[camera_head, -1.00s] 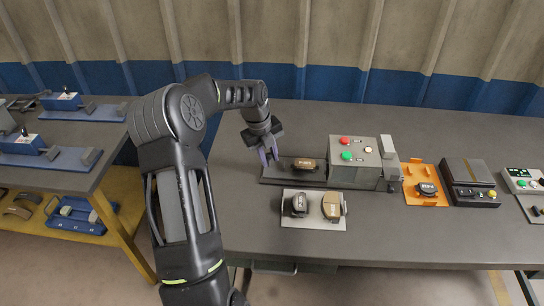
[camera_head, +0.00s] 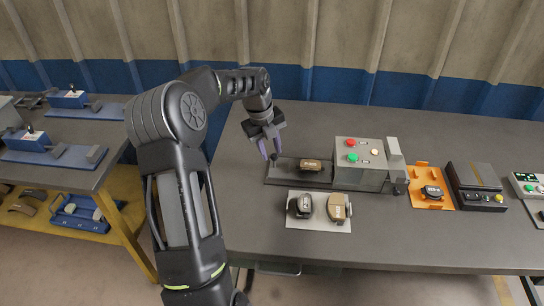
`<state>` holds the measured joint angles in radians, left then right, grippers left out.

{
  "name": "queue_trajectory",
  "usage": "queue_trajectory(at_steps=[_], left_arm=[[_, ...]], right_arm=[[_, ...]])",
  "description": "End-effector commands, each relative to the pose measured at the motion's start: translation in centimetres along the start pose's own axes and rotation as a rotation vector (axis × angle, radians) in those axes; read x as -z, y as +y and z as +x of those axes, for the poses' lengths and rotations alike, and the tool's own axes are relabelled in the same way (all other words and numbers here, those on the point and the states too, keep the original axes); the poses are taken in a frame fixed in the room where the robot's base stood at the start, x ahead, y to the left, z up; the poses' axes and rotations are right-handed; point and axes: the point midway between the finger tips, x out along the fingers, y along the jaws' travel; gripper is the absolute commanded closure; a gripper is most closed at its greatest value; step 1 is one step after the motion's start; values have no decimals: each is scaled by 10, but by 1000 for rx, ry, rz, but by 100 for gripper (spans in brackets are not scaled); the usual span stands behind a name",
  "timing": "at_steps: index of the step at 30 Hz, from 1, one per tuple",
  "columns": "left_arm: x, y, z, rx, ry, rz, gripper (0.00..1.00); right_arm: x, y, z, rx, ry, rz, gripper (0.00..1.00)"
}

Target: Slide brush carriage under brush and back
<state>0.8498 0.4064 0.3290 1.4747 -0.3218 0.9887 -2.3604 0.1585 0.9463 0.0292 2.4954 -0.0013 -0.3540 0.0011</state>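The brush carriage is a dark flat slide on a rail (camera_head: 285,178), left of a grey machine box (camera_head: 350,180) with red, green and white buttons. A brown brake shoe (camera_head: 311,166) sits on the slide, just left of the box. The brush itself is hidden, apparently inside the box. A small dark knob or handle shows close by the fingertips; contact cannot be told. My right gripper is not in view.
A light plate (camera_head: 318,224) with two brake shoes lies in front of the slide. An orange fixture (camera_head: 421,172) holding a dark part and a black device (camera_head: 475,187) stand to the right. The bench front is clear. A second bench with blue fixtures stands left.

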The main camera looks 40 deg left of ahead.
Motion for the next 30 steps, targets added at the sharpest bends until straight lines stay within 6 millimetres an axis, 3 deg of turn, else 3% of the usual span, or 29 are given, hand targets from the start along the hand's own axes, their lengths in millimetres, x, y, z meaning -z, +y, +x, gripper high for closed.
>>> queue_trajectory(at_steps=[4, 9, 30], left_arm=[[-1, 0, -25, 2, -4, -1, 68], [0, 0, -40, 0, -1, -1, 68], [0, 0, -42, 0, -1, -1, 68]], right_arm=[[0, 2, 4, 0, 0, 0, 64], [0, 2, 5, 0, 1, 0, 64], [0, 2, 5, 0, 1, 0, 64]])
